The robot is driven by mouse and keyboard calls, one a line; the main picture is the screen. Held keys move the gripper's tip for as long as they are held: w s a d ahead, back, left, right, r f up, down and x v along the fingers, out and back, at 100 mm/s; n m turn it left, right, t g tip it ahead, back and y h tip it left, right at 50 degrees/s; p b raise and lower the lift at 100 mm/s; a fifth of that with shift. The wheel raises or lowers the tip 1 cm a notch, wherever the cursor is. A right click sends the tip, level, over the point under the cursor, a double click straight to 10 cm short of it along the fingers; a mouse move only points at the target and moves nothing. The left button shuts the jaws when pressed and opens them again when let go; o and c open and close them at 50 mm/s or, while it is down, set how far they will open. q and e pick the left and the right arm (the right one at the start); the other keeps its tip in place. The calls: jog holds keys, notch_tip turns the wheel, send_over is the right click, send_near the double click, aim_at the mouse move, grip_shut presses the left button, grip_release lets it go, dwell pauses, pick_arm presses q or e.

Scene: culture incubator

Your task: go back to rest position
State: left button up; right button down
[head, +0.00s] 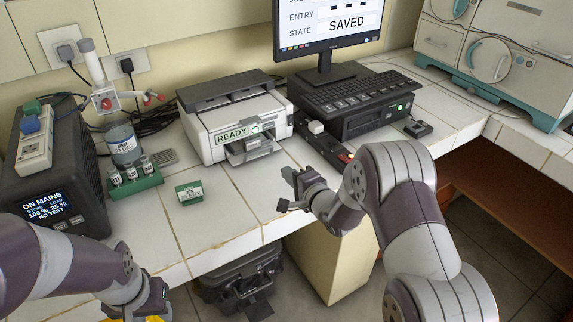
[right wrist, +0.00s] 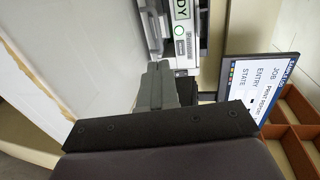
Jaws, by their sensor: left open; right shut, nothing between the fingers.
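My right gripper (head: 287,190) is over the front part of the tiled counter, in front of the printer. Its closed fingers (right wrist: 158,88) show in the right wrist view with nothing between them. My left gripper (head: 140,312) is at the bottom left, in front of the counter edge. It is open, and its fingertips are partly cut off by the frame's lower edge. No object shows in it.
A printer (head: 235,120) reading READY stands behind my right gripper. A monitor (head: 328,28) reads SAVED. A black case (head: 240,280) is below the counter.

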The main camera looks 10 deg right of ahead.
jog(key=shift+d+r, duration=0.1)
jog(key=shift+r, duration=0.05)
jog(key=s+d+r+n+g+h+p, duration=0.1)
jog(key=s+n+g, duration=0.3)
jog(key=s, duration=0.6)
jog(key=s+d+r+n+g+h+p, duration=0.2)
jog(key=s+n+g, duration=0.3)
jog(key=s, duration=0.4)
jog(key=s+d+r+n+g+h+p, duration=0.1)
jog(key=s+n+g+p, duration=0.3)
jog(key=s, duration=0.6)
jog(key=shift+s+d+r+n+h, duration=0.25)
jog(key=shift+s+r+n+h, duration=0.1)
jog(key=shift+r+n+h, duration=0.3)
